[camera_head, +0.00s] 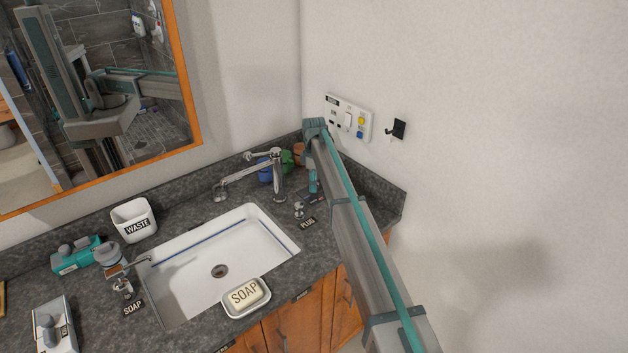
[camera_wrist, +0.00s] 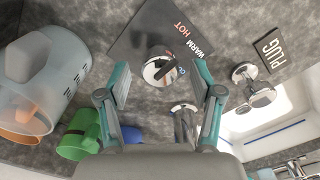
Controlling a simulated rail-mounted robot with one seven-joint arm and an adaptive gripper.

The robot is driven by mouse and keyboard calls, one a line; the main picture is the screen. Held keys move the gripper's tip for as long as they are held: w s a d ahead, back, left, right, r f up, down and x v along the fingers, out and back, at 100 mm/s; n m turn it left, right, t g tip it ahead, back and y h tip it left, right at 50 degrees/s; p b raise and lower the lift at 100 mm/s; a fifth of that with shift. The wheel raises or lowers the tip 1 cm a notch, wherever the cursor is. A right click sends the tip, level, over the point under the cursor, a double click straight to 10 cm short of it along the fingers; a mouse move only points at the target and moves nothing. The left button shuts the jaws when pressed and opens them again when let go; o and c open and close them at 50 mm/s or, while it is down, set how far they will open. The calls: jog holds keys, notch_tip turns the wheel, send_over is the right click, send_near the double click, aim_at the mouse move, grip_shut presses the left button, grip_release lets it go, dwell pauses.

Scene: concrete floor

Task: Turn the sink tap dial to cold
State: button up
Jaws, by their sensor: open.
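The tap dial (camera_wrist: 158,70) is a round chrome knob with a dark marking, on a dark plate (camera_wrist: 143,33) lettered HOT and WARM in the wrist view; a further blue label is partly covered by my finger. Which setting the dial points to is unclear. My gripper (camera_wrist: 162,82) is open, with one teal-padded finger on each side of the dial; contact cannot be told. In the head view my gripper (camera_head: 313,182) hangs over the counter right of the chrome tap (camera_head: 278,180), and the dial is not clearly visible there.
The white sink (camera_head: 185,262) is left of my gripper, and the PLUG knob (camera_wrist: 252,85) stands close beside the dial. Blue, green and orange cups (camera_head: 287,160) stand behind the tap.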

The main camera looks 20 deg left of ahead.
jog(key=shift+f, duration=0.2)
jog(key=c, duration=1.1)
jog(key=shift+c, duration=0.2)
